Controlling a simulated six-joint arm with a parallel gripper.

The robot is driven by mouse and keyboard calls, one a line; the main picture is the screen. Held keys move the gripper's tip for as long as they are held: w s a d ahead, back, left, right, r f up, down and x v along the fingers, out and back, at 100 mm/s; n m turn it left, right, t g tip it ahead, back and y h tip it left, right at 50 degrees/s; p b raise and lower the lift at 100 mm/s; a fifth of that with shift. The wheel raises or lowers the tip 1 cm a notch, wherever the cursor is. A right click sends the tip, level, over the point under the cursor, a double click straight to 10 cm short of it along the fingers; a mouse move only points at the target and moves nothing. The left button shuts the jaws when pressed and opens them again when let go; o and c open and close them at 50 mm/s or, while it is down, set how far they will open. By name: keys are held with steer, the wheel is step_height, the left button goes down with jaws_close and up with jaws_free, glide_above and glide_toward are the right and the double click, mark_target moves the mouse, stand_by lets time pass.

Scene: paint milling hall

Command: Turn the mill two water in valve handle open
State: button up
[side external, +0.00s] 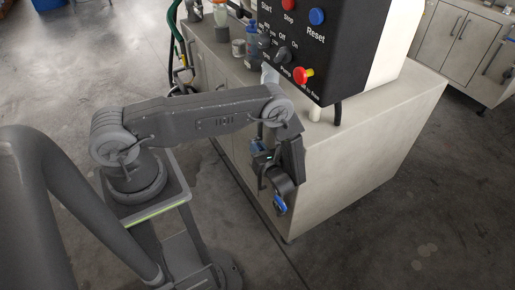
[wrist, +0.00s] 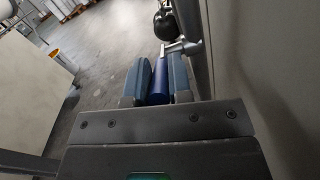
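A blue valve handle (wrist: 183,85) lies between the fingers of my gripper (wrist: 162,80) in the wrist view. A short metal stem (wrist: 182,47) joins it to a grey upright pipe at the right. The blue-padded fingers lie close along both sides of the handle and appear shut on it. In the side external view my gripper (side external: 280,204) points down beside the end of the pale cabinet, with blue at its tip. The handle cannot be told apart from the finger pads there. Any label on the valve is not visible.
The cabinet (side external: 360,160) stands close beside my gripper and carries a black control box (side external: 325,45) with buttons. Another blue part (side external: 257,147) shows behind my wrist. A dark round part (wrist: 166,20) is beyond the handle. The floor left of the gripper in the wrist view is open.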

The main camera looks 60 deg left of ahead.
jaws_close()
steer(key=shift+w+a+r+h, duration=0.1)
steer(key=shift+r+h, duration=0.2)
steer(key=shift+h, duration=0.1)
steer(key=shift+a+r+h, duration=0.2)
steer(key=shift+r+h, duration=0.2)
steer(key=shift+h, duration=0.7)
steer(key=shift+o, duration=2.4)
jaws_free()
steer(key=shift+d, duration=0.1)
